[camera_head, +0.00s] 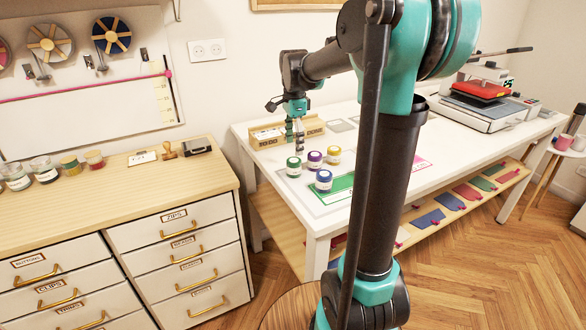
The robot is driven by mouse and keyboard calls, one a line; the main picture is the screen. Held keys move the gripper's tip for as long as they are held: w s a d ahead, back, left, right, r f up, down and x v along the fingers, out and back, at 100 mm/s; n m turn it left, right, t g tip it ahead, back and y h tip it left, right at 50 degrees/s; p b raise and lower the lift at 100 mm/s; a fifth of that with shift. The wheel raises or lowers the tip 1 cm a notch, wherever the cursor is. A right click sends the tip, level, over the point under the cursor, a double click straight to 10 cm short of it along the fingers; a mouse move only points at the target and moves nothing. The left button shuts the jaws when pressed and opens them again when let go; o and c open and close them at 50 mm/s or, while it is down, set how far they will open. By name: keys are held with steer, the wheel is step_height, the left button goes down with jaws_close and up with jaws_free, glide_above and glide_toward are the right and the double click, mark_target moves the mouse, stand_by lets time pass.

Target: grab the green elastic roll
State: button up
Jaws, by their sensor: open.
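A small round white item with a green top (293,167), which appears to be the green elastic roll, stands upright near the left end of the white table (345,205). The gripper is open and empty. Its fingers are small in this view, and their exact height above the table is hard to tell.
A wooden block or rack (268,134) stands behind the gripper. A green mat (338,190) lies in front right. A wooden drawer cabinet (180,235) stands left, with several jars on top. A red heat press (482,91) is at the far right of the table.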

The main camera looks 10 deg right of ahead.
mark_target(294, 160)
step_height(294, 160, down, 3)
steer(key=shift+s+a+f, duration=0.1)
steer(key=shift+s+f, duration=0.1)
steer(key=shift+f, duration=1.15)
steer(key=shift+s+a+f, duration=0.1)
steer(key=shift+s+f, duration=0.05)
steer(key=shift+f, duration=1.15)
steer(key=c, duration=1.2)
steer(key=shift+r, duration=0.15)
